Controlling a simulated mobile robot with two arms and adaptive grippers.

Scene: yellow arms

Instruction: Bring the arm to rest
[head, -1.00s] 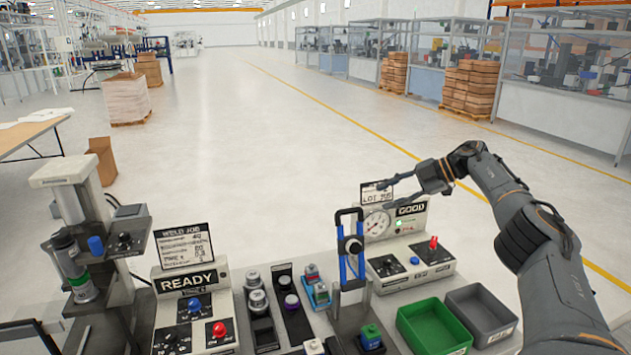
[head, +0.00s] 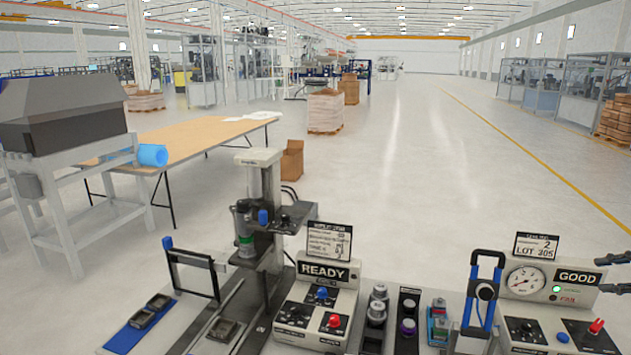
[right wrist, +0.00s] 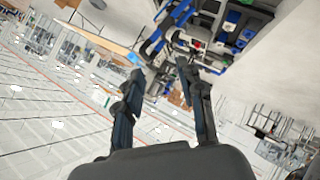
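My right gripper (head: 599,274) shows only at the right edge in the head view, its two fingers apart, beside the GOOD box (head: 565,278). In the right wrist view its fingers (right wrist: 160,78) are spread with nothing between them. The workbench gear appears tilted beyond the fingertips in that view. The rest of my right arm is outside the head view. My left gripper is not in view.
A READY control box (head: 324,272), a gauge (head: 526,282), a blue-handled frame (head: 484,292) and a press column (head: 264,215) stand on the bench. A wooden table (head: 205,138) and a cardboard box (head: 292,160) stand beyond. The floor (head: 420,170) behind is open.

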